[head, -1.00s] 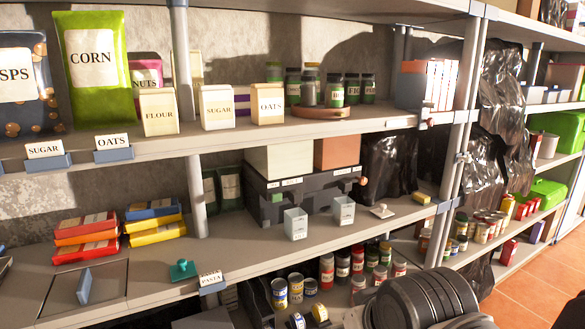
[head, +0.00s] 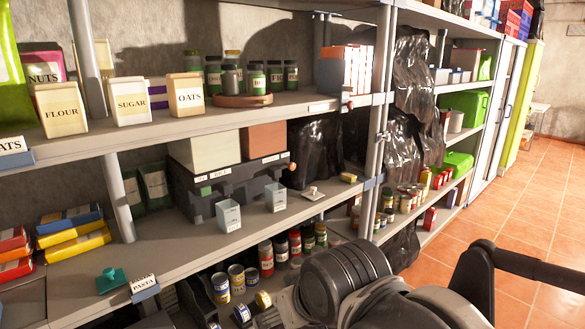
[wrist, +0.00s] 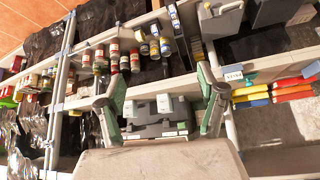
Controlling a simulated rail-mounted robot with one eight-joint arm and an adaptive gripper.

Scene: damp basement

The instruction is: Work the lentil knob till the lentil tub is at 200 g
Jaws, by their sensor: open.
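A dark grey dispenser (head: 188,192) stands on the middle shelf, with a cream box (head: 205,152) and a brown-orange box (head: 265,138) on top. A small orange-brown knob (head: 292,166) shows at its right end and a small green part (head: 206,190) at its left front. Its labels are too small to read, so I cannot tell which side is lentils. Two pale grey tubs (head: 229,216) (head: 276,198) stand before it; their contents and any weight reading are not visible. My gripper (wrist: 160,74) is open and empty in the wrist view, its fingers apart, framing the distant dispenser (wrist: 155,125).
A white object (head: 313,194) and a yellow block (head: 348,178) lie right of the tubs. Cans and jars (head: 280,248) fill the lower shelf. Shelf posts (head: 118,198) flank the bay. The tiled floor (head: 510,220) at right is open.

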